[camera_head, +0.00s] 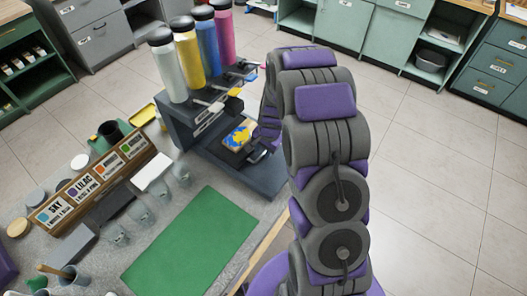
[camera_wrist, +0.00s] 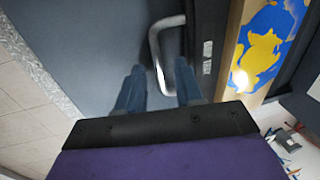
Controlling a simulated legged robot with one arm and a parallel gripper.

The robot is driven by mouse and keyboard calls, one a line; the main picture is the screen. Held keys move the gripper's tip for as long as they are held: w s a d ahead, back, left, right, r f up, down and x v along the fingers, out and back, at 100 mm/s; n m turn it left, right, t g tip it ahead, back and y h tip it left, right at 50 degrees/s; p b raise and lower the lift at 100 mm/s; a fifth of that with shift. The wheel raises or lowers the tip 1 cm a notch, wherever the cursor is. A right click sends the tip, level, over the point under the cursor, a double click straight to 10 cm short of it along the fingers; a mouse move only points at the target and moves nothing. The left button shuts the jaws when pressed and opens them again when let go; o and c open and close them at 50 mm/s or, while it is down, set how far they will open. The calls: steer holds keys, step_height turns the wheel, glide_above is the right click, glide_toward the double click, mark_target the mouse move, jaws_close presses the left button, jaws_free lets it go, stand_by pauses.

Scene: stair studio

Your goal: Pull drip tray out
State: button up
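The dark drip tray (camera_wrist: 207,28) sits in the paint dispenser (camera_head: 185,128), with a small white label on its front edge in the wrist view. A light grey loop handle (camera_wrist: 154,45) sticks out from it. My gripper (camera_wrist: 158,85) is open, its two blue-grey fingers apart, at the handle. The lower end of the handle reaches between the fingers, close to the right one; I cannot tell if they touch. In the head view my gripper (camera_head: 258,152) is small and partly hidden by my arm, at the dispenser's front; the handle is not clear there.
A blue and yellow painted panel (camera_wrist: 262,45) lies close to the right of the handle. Bottles (camera_head: 187,60) stand on top of the dispenser. A green mat (camera_head: 190,243), small cups and a label rack (camera_head: 92,180) share the table. The tiled floor beyond is clear.

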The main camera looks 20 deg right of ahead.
steer(key=shift+f, duration=0.2)
jaws_close()
steer(key=shift+r, duration=0.1)
stand_by(1.3)
